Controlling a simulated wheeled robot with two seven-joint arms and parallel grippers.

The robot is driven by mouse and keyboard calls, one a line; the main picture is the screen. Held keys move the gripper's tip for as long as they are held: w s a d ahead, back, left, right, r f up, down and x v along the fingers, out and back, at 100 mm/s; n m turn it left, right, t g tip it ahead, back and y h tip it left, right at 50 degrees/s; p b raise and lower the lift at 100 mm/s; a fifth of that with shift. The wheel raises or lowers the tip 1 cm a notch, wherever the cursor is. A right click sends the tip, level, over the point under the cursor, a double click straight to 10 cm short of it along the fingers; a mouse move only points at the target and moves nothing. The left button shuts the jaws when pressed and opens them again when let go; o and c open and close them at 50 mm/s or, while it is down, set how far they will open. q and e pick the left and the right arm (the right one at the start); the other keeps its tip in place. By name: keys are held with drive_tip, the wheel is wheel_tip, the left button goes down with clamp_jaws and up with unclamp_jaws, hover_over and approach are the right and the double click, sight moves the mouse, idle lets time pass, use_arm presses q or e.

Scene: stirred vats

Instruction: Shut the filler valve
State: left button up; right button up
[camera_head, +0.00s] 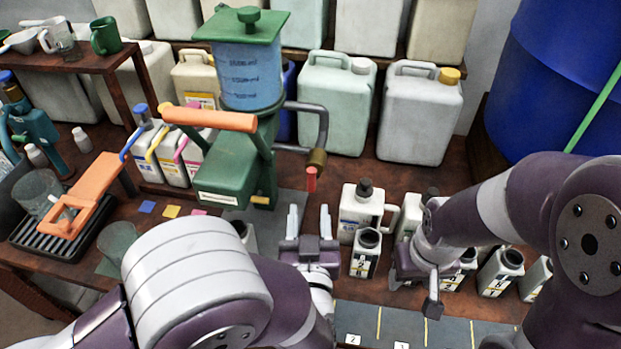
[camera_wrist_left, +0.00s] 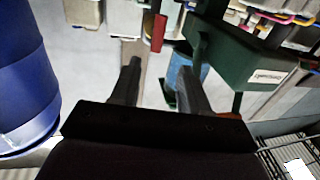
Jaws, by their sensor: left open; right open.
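The filler is a green stand (camera_head: 235,170) with a blue graduated tank (camera_head: 250,75) and an orange lever (camera_head: 210,118). A grey pipe (camera_head: 322,125) bends down at its right to a brass fitting (camera_head: 317,158). A red valve handle (camera_head: 311,180) hangs down there; it also shows in the left wrist view (camera_wrist_left: 158,33). My left gripper (camera_head: 309,222) is open and empty, just below the red handle, its fingers pointing toward it and apart from it. My right gripper (camera_head: 415,288) is open, low among the bottles at the right; its fingertips show only partly.
An uncapped white bottle (camera_head: 365,254) and a black-capped one (camera_head: 360,210) stand right of my left gripper. More bottles (camera_head: 500,272) stand near my right arm. Large jugs (camera_head: 420,112) line the back. An orange press (camera_head: 85,190) stands left. A blue drum (camera_head: 550,80) is at right.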

sight(312, 179)
use_arm(q)
drive_tip(key=w, duration=0.9)
drive_tip(key=shift+w+d+p, duration=0.15)
drive_tip(key=shift+d+p, duration=0.15)
drive_tip(key=shift+p, duration=0.05)
clamp_jaws()
